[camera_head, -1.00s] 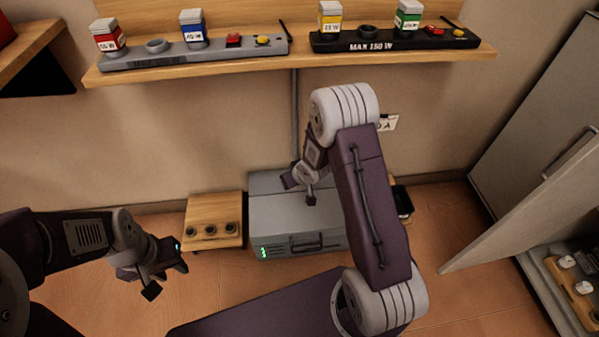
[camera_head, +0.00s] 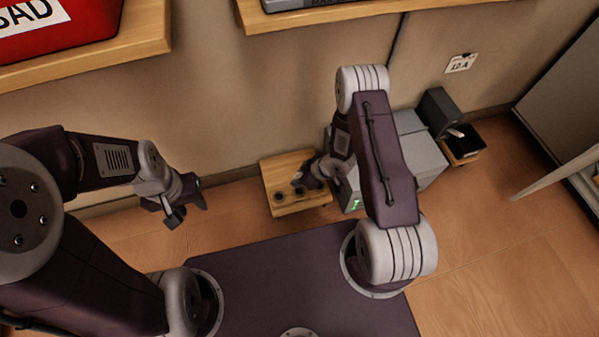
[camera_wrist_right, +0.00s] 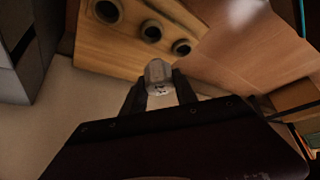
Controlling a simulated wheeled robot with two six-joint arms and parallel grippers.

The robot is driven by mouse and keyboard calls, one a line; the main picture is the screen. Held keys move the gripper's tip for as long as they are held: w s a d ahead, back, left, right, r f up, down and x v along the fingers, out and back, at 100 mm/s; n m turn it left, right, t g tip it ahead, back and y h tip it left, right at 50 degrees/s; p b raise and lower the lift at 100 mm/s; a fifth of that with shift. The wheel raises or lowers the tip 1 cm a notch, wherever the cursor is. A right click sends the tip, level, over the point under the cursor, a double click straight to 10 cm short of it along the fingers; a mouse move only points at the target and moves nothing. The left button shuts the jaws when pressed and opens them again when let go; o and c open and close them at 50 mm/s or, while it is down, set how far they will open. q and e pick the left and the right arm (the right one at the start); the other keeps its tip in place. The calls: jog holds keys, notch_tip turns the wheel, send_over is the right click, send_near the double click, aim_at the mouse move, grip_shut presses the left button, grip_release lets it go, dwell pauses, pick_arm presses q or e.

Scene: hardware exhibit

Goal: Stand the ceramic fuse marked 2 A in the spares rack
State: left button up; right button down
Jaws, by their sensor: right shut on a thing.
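The spares rack looks to be the wooden block (camera_head: 275,203) on the floor by the wall. In the right wrist view the wooden rack (camera_wrist_right: 95,45) shows three dark round sockets in a row. My right gripper (camera_wrist_right: 160,90) is shut on a pale ceramic fuse (camera_wrist_right: 158,72), whose dark mark is unreadable. The fuse is close to the socket row in that view; its height above the rack cannot be told. In the head view my right gripper (camera_head: 307,183) is over the rack's right part, and the fuse is not clear. My left gripper (camera_head: 188,207) is open and empty, left of the rack.
A grey box (camera_head: 428,158) with a green display stands right of the rack, partly behind my right arm. A black tray (camera_head: 464,149) holds a small pale piece beyond it. A red bin (camera_head: 85,35) sits on a shelf at upper left.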

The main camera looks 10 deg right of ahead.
jog(key=shift+f+b, duration=2.35)
jog(key=shift+f, duration=0.4)
jog(key=shift+d+f, duration=0.1)
jog(key=shift+f, duration=0.05)
jog(key=shift+f, duration=1)
dwell(0.4)
jog(key=shift+c, duration=2)
grip_release()
